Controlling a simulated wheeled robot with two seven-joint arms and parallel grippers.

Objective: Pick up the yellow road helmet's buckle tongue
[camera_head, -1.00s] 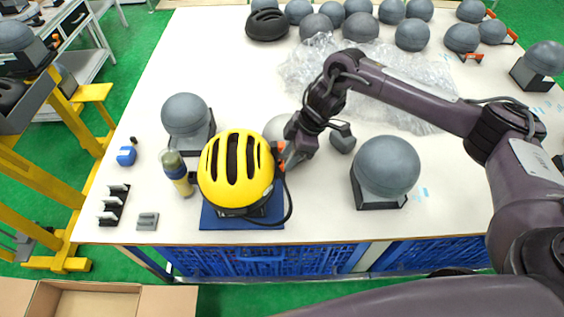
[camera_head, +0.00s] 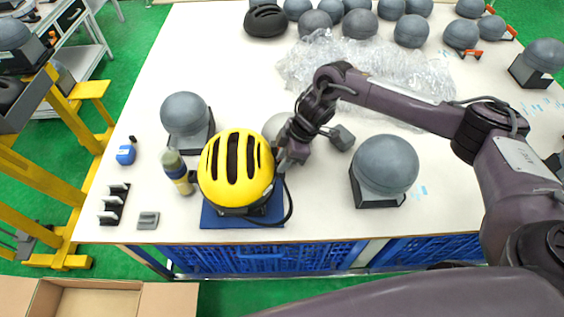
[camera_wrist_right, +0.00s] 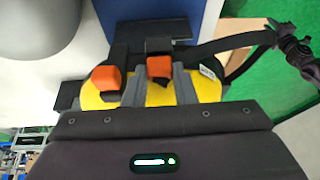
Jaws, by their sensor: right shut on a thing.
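The yellow road helmet (camera_head: 235,172) with black vents sits on a stand over a blue mat (camera_head: 212,217) near the table's front edge. Its yellow shell also shows in the right wrist view (camera_wrist_right: 210,90). My right gripper (camera_head: 281,160) is at the helmet's right side. In the wrist view its two grey fingers (camera_wrist_right: 160,82) are shut on an orange piece (camera_wrist_right: 159,67), which looks like the buckle tongue. A second orange piece (camera_wrist_right: 106,79) lies outside the left finger. A black strap (camera_head: 290,205) loops down at the helmet's right. My left gripper is not in view.
A grey dome on a stand (camera_head: 385,165) is right of the helmet, another (camera_head: 186,115) behind left. A bottle (camera_head: 177,172) stands close at its left. Bubble wrap (camera_head: 350,65) and several grey domes lie farther back.

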